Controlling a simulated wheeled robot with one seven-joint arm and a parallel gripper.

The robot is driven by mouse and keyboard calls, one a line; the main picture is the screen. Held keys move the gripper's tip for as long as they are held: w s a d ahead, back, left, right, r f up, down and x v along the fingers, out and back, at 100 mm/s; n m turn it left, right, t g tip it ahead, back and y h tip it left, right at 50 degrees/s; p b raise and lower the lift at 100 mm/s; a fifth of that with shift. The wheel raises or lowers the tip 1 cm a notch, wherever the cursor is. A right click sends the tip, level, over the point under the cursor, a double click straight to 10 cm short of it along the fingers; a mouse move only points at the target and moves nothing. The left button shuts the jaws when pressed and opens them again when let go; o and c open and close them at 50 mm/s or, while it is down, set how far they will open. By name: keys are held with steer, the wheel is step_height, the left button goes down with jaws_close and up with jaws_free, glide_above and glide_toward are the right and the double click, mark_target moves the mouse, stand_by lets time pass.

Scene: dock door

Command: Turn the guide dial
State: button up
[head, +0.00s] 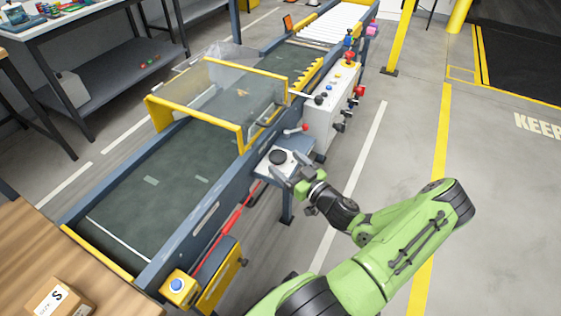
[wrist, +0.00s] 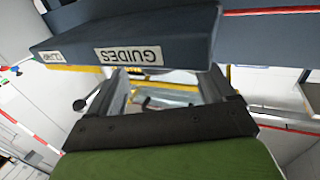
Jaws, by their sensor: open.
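The guide dial (head: 278,157) is a round black knob on a small pale panel (head: 265,166) at the conveyor's right side in the head view. My gripper (head: 288,170) is open and empty, close to the panel's near right side, just below the dial in the picture. In the wrist view the open fingers (wrist: 166,86) point toward a dark panel edge (wrist: 82,50) with an upside-down "GUIDES" label (wrist: 128,55). The dial does not show there. I cannot tell whether a finger touches the panel.
The green-belted conveyor (head: 150,180) runs diagonally, with a yellow-framed clear guard (head: 225,85) over it. A blue-button box (head: 178,287) is nearer. The floor at right is clear.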

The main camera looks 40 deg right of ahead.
mark_target(284, 161)
steer(key=shift+w, duration=1.55)
steer(key=shift+c, duration=0.5)
steer(key=c, duration=0.9)
steer(key=shift+c, duration=0.2)
